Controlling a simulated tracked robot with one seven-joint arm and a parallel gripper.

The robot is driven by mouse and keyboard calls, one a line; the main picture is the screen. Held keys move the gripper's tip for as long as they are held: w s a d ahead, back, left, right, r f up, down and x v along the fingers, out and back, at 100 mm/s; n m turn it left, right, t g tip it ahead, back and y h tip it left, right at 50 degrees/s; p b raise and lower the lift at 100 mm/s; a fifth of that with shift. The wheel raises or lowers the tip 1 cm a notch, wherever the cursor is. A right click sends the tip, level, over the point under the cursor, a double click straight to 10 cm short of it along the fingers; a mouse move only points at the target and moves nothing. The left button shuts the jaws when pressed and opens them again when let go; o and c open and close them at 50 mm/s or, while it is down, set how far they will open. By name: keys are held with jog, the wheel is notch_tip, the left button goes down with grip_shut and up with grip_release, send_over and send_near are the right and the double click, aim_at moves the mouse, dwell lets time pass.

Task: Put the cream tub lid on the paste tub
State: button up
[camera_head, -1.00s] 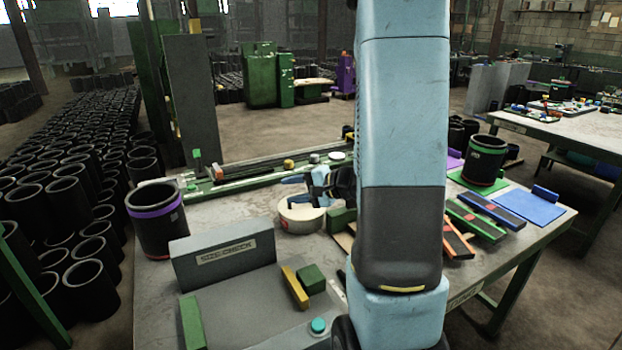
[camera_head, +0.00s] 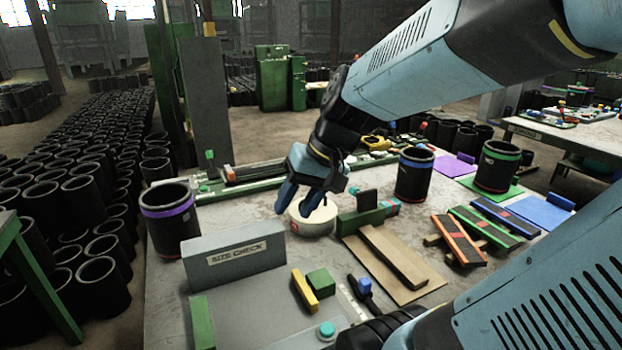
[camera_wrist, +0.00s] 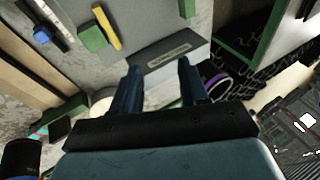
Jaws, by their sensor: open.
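A low, round cream tub (camera_head: 316,222) with a red mark on its side stands near the middle of the table. Its pale top looks flat, but I cannot tell the lid apart from the tub; no separate cream lid shows elsewhere. My gripper (camera_head: 298,203) is above the tub's left side, fingers pointing down, partly covering its top. In the wrist view my gripper (camera_wrist: 160,66) has its two dark blue fingers apart with nothing between them. A cream edge (camera_wrist: 101,104) shows beside the left finger, mostly hidden by my gripper.
A grey SIZE CHECK block (camera_head: 236,258) stands in front left, with a purple-banded sleeve (camera_head: 170,225) behind it. A green block (camera_head: 361,218) and a brown board (camera_head: 393,262) lie right of the tub. A blue-banded sleeve (camera_head: 414,176) stands farther right.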

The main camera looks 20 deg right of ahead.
jog(key=s+d+r+n+t+h, duration=0.1)
jog(key=s+d+r+t+h, duration=0.1)
jog(key=s+d+r+h, duration=0.1)
jog(key=shift+s+d+r+t+h, duration=0.15)
jog(key=shift+r+t+h, duration=0.15)
jog(key=shift+r+h, duration=0.65)
jog(key=shift+r+y, duration=0.25)
dwell(0.3)
